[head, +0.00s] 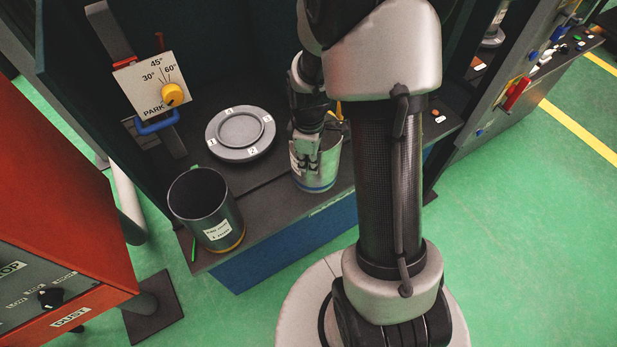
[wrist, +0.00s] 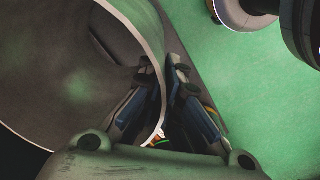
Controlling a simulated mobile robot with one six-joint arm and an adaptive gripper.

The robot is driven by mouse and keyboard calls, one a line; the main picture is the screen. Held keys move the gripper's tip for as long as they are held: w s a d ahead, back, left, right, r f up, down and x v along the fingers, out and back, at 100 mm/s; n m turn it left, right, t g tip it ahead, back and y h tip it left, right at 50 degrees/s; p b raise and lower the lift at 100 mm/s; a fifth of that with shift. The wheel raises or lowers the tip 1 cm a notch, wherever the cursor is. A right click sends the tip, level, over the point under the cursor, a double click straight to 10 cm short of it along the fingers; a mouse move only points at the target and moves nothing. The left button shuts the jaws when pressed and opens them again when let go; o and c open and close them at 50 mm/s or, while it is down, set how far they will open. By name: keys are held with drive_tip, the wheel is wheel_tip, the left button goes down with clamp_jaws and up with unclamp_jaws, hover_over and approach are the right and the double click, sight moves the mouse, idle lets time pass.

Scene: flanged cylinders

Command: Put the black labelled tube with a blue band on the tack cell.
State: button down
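A tube with a blue band at its foot (head: 318,183) is at the right of the dark bench; its wall looks grey and shiny, and a pale label partly shows on its left. My gripper (head: 305,160) is at its near left rim, one finger inside and one outside. In the wrist view the tube wall (wrist: 150,35) runs between the fingertips (wrist: 168,80), which look closed on it. Whether its foot touches the bench is unclear. A round grey plate (head: 215,131) with numbered white tags lies on the bench, left of the tube; no cell name is readable.
A dark labelled tube with a yellow band (head: 199,202) stands at the bench's front left. A dial board (head: 154,85) with a yellow knob and blue handle is behind it. A red cabinet (head: 55,190) stands left. The plate is empty.

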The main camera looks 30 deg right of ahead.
drive_tip(key=shift+f+b, duration=0.8)
drive_tip(key=shift+f, duration=2.1)
drive_tip(key=c, duration=1.8)
unclamp_jaws()
drive_tip(key=shift+f, duration=0.1)
